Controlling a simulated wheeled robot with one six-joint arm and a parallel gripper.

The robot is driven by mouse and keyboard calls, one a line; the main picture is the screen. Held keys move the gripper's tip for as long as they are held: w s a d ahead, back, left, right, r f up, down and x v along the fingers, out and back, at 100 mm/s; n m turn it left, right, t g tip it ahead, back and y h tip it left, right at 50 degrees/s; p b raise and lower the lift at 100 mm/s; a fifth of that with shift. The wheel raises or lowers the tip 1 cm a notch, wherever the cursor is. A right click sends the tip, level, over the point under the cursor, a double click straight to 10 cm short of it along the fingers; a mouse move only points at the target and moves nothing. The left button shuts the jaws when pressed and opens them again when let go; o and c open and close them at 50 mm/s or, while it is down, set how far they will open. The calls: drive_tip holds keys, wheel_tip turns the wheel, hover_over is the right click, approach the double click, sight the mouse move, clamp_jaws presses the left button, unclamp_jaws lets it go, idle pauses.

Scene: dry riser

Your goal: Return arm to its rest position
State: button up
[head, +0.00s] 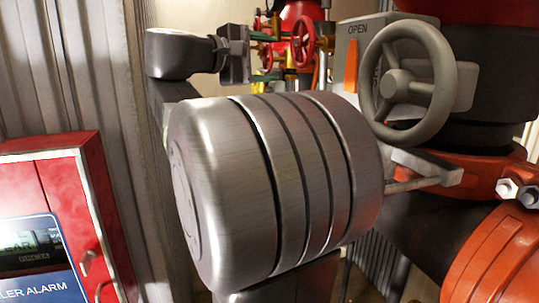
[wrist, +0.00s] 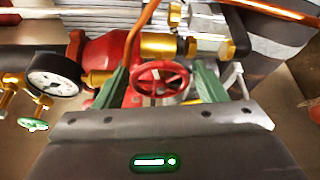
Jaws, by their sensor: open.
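My gripper (head: 272,56) is in the upper middle of the head view, with its dark body and green fingers pointing right. In the wrist view my gripper (wrist: 163,76) has its two green fingers spread apart with nothing clamped between them. A red handwheel (wrist: 160,83) appears in the gap between the fingers there. In the head view the red handwheel (head: 303,42) is just to the right of the fingertips. I cannot tell whether the fingers touch it. My large metal arm joint fills the middle of the head view and hides what is behind it.
A grey handwheel (head: 408,80) on a box marked OPEN is at upper right, above orange pipework (head: 490,262). A red alarm cabinet (head: 88,190) stands at left by a corrugated wall (head: 62,70). A pressure gauge (wrist: 54,78) and brass fittings lie left of my gripper.

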drive_tip(key=f+b+v, duration=0.1)
drive_tip(key=b+v, duration=0.1)
drive_tip(key=v, duration=1.1)
drive_tip(key=x, duration=0.4)
drive_tip(key=p+x, duration=0.1)
drive_tip(key=x, duration=0.4)
drive_tip(key=r+p+x, duration=0.1)
drive_tip(key=x, duration=0.3)
drive_tip(key=shift+w+d, duration=0.2)
drive_tip(key=shift+d, duration=0.15)
drive_tip(key=shift+w+r+p, duration=0.15)
drive_tip(key=shift+r+p, duration=0.1)
drive_tip(key=shift+p, duration=0.5)
drive_tip(key=shift+n+p, duration=0.6)
drive_tip(key=shift+p, duration=0.3)
drive_tip(key=n+g+p, duration=0.1)
drive_tip(key=n+p, duration=0.1)
drive_tip(key=p, duration=0.2)
drive_tip(key=shift+r+g+y, duration=0.15)
drive_tip(key=shift+g+y, duration=0.15)
drive_tip(key=shift+y, duration=0.1)
drive_tip(key=shift+s+a+f+n, duration=0.2)
drive_tip(key=shift+a+f+n, duration=0.05)
drive_tip(key=shift+a+n, duration=0.05)
drive_tip(key=b+v, duration=0.3)
drive_tip(key=v, duration=1)
drive_tip(key=shift+f+m+b, duration=0.2)
drive_tip(key=shift+m+b, duration=0.2)
